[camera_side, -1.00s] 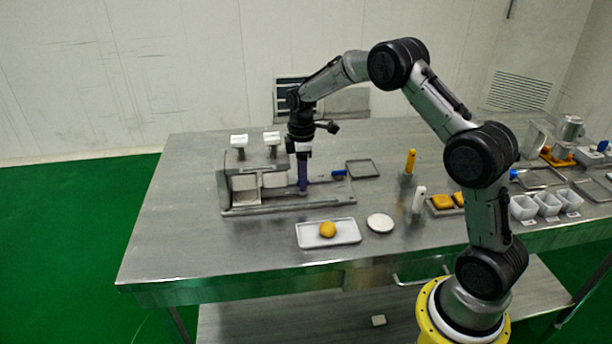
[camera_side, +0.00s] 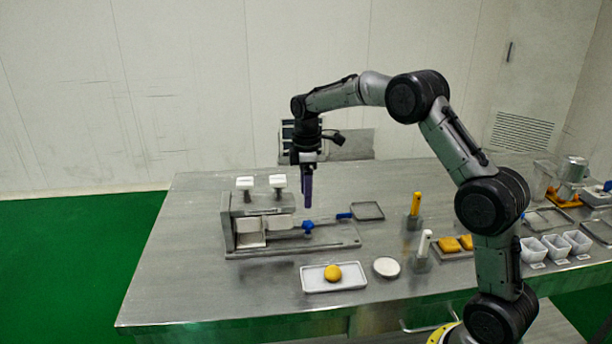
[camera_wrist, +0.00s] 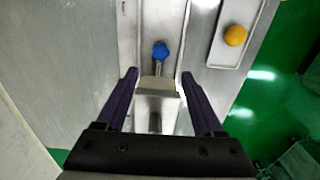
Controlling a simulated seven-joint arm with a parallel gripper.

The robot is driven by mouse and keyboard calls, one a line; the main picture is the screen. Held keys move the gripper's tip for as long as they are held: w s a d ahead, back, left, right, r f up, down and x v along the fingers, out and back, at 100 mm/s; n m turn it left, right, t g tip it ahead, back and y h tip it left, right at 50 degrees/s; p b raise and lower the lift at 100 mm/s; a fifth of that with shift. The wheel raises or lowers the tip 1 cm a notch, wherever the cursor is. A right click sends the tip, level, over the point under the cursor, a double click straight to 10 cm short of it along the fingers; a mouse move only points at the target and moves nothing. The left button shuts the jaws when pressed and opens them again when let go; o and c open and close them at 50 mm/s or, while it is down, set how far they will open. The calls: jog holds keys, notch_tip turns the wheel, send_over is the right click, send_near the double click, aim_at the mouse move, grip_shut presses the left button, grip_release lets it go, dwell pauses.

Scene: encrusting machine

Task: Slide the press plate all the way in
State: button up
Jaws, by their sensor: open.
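The encrusting machine (camera_side: 228,240) stands on the table at left centre in the side view. Pale block-shaped parts sit in its channel, and a thin rod runs right from them to a blue knob (camera_side: 308,227). I cannot tell clearly which part is the press plate. My gripper (camera_side: 307,203) hangs above the rod and knob, pointing down, apart from them. In the wrist view my gripper (camera_wrist: 159,74) is open and empty, its dark fingers wide apart. The blue knob (camera_wrist: 160,51) shows just beyond the fingertips, and a pale metal block (camera_wrist: 157,107) shows below between the fingers.
A white tray (camera_side: 309,281) with a yellow ball (camera_side: 333,273) lies in front of the machine, with a white round dish (camera_side: 386,267) beside it. Two white-topped posts (camera_side: 245,183) rise from the machine's back. A yellow-handled tool (camera_side: 415,205) stands to the right.

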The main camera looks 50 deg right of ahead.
notch_tip(320, 180, up, 5)
jog(key=shift+r, duration=0.1)
jog(key=shift+a, duration=0.1)
dwell(0.3)
